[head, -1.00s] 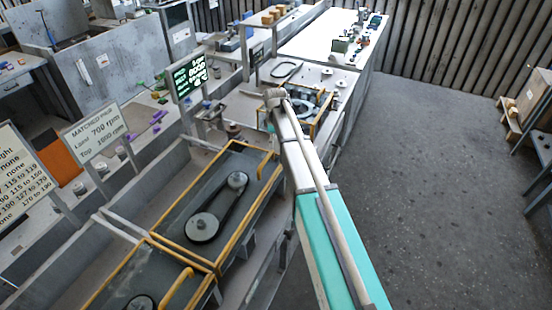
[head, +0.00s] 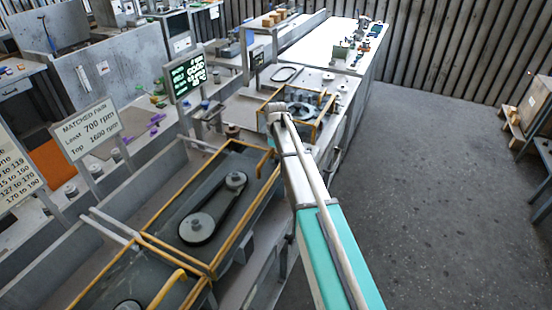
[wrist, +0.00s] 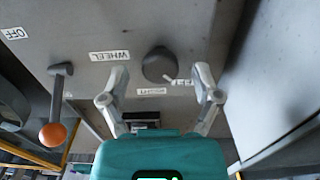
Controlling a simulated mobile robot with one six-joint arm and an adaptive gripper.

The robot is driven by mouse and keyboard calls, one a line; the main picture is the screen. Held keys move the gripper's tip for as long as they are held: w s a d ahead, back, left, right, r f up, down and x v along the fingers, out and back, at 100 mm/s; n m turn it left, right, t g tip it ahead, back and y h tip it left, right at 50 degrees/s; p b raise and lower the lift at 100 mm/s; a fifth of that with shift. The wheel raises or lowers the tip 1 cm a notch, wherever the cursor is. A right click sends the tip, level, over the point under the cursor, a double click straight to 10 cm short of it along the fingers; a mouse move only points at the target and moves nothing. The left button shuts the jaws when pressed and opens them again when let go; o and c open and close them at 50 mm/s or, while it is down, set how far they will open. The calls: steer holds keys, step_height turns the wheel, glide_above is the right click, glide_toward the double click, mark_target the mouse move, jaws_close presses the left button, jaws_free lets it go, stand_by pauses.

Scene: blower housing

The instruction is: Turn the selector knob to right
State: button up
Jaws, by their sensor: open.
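The selector knob (wrist: 158,64) is a dark round knob on a grey panel in the wrist view. Small white labels sit around it: a "WHEEL" label (wrist: 110,55), a "RIGHT" label (wrist: 151,91) and another partly covered by a finger. My gripper (wrist: 161,73) is open, with one finger on either side of the knob in the picture. I see a gap between each finger and the knob, and cannot tell the depth between them. The knob's pointer direction is not clear. In the head view my arm hides the knob, and the gripper does not show clearly.
A lever with an orange ball (wrist: 53,134) hangs left of the knob, and an "OFF" label (wrist: 14,33) is at upper left. A grey surface (wrist: 275,90) stands close on the right.

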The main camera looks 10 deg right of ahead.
steer(key=shift+f, duration=0.1)
steer(key=shift+c, duration=0.3)
jaws_close()
steer(key=shift+a, duration=0.1)
steer(key=shift+m, duration=0.5)
steer(key=m, duration=0.4)
steer(key=shift+m, duration=0.3)
steer(key=m, duration=0.4)
steer(key=shift+m, duration=0.4)
steer(key=shift+o, duration=0.3)
jaws_free()
